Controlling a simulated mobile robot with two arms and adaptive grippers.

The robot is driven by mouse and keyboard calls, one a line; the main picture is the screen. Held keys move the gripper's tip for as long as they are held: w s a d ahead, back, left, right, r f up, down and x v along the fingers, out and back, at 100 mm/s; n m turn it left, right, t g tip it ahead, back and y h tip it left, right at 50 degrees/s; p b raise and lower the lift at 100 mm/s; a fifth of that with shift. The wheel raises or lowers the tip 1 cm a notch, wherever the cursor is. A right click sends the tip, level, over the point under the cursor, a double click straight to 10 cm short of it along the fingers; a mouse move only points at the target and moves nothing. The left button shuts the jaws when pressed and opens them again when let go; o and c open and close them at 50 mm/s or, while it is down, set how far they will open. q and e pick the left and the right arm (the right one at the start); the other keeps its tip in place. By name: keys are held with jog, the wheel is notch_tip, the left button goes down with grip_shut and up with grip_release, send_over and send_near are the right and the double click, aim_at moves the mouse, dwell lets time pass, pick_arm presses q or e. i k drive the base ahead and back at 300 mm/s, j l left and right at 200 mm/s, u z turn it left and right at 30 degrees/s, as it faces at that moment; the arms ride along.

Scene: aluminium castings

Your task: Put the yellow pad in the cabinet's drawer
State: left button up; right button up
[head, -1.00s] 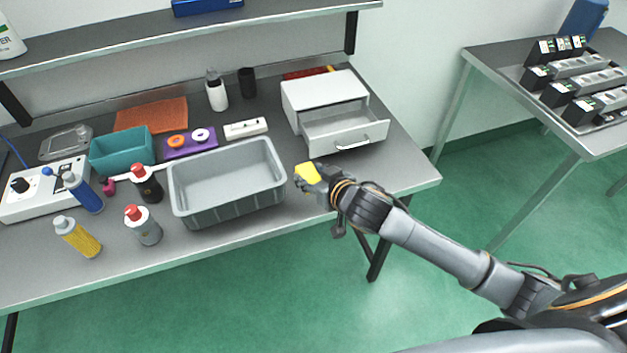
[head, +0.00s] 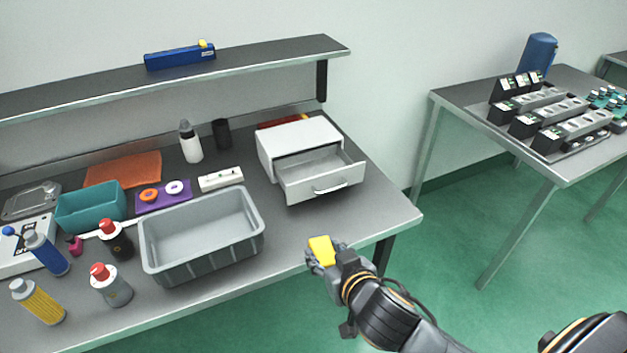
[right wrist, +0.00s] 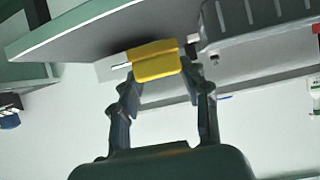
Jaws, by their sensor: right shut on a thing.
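The yellow pad (head: 321,249) is held between the fingertips of my right gripper (head: 325,258), in front of the bench's front edge. In the right wrist view the yellow pad (right wrist: 155,62) sits between the two fingers of the gripper (right wrist: 160,75). The white cabinet (head: 299,139) stands at the right end of the bench. Its drawer (head: 325,187) is pulled open towards the front and looks empty. The drawer is above and beyond the gripper in the head view, apart from it. My left gripper is not in view.
A grey bin (head: 205,255) stands left of the drawer. A teal box (head: 91,208), several bottles and a purple tray (head: 163,203) are farther left. The bench top (head: 385,213) is bare right of the drawer. A shelf (head: 250,60) runs above the back.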

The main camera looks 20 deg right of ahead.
aim_at(315, 174)
jog(key=i+l, duration=0.1)
jog(key=l, duration=0.3)
jog(key=i+l, duration=0.1)
jog(key=l, duration=0.35)
jog(key=i+l, duration=0.1)
jog(key=l, duration=0.3)
jog(key=i+l, duration=0.1)
jog(key=l, duration=0.3)
jog(key=i+l, duration=0.1)
jog(key=l, duration=0.35)
jog(key=i+l+u, duration=0.1)
jog(key=l+u, duration=0.35)
jog(key=l, duration=0.5)
jog(key=l+u, duration=0.45)
jog(key=l, duration=0.5)
jog(key=j+u, duration=0.1)
jog(key=u, duration=0.25)
jog(key=i+j+u, duration=0.1)
jog(key=u, duration=0.2)
jog(key=i+j, duration=0.2)
jog(key=i, duration=0.1)
